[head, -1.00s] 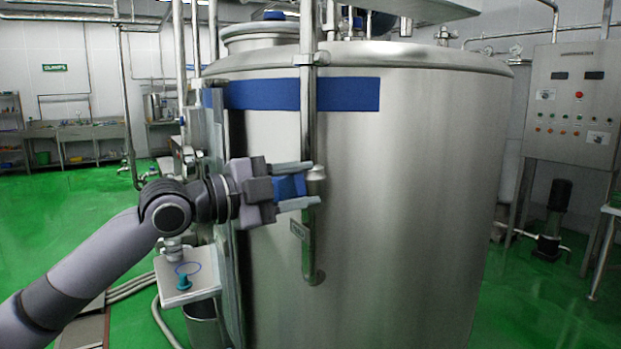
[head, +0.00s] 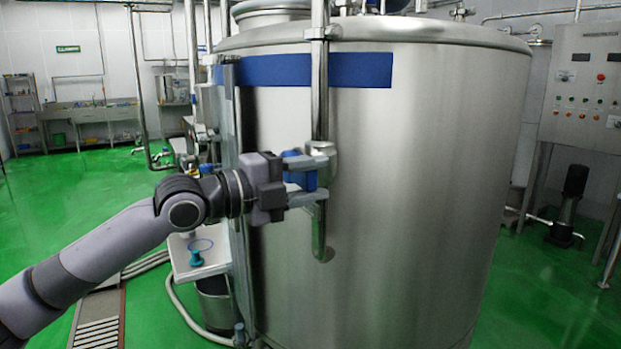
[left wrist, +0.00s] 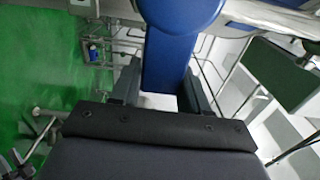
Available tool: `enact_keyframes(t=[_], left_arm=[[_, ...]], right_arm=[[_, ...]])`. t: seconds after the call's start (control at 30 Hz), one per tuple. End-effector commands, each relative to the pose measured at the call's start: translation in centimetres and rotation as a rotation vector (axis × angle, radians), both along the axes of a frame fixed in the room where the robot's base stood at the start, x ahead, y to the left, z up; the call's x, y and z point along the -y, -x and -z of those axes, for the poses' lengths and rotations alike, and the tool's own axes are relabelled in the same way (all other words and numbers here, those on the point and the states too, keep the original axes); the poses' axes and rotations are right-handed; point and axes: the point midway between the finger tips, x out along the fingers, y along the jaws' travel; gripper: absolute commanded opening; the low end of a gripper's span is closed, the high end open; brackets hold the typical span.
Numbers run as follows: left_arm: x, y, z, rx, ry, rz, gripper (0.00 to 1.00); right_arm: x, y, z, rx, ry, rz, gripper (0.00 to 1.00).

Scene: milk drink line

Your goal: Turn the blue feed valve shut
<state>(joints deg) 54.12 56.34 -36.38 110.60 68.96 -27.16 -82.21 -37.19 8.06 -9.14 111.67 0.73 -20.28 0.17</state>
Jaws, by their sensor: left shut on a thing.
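The blue valve handle (head: 297,179) is on the vertical steel pipe (head: 320,100) at the front of the tank. Beside it is the steel valve body (head: 321,152). My left gripper (head: 308,180) reaches in from the left and is shut on the blue handle, which shows between and a little above its fingers. In the left wrist view the blue handle (left wrist: 170,62) runs up from between the two dark fingers to a wider blue end at the top. The gripper hides part of the handle, so its exact angle is hard to tell. My right gripper is out of view.
The big steel tank (head: 420,180) with a blue band (head: 350,70) stands right behind the pipe. A small shelf (head: 203,262) with a teal item (head: 196,257) is below my arm. A control cabinet (head: 588,95) stands at the right. Green floor is open at the left.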

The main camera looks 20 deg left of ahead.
Motion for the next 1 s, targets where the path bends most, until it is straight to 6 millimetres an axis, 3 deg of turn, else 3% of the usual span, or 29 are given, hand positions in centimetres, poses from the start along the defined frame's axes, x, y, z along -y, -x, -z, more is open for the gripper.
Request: enact_keyframes(t=[0.17,0.2,0.27,0.67,1.0], left_arm=[[0.0,0.0,0.3,-0.002,-0.008,0.0,0.0],[0.0,0.0,0.3,-0.002,-0.008,0.0,0.48],[0.0,0.0,0.3,-0.002,-0.008,0.0,0.66],[-0.3,0.3,0.2,-0.002,-0.004,-0.001,0.66],[-2.7,3.3,0.4,-0.002,-0.009,-0.004,0.66]], right_arm=[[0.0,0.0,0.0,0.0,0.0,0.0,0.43],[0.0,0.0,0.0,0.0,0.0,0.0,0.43],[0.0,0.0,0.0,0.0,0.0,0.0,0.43],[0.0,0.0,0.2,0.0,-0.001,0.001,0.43],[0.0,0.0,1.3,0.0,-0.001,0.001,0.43]])
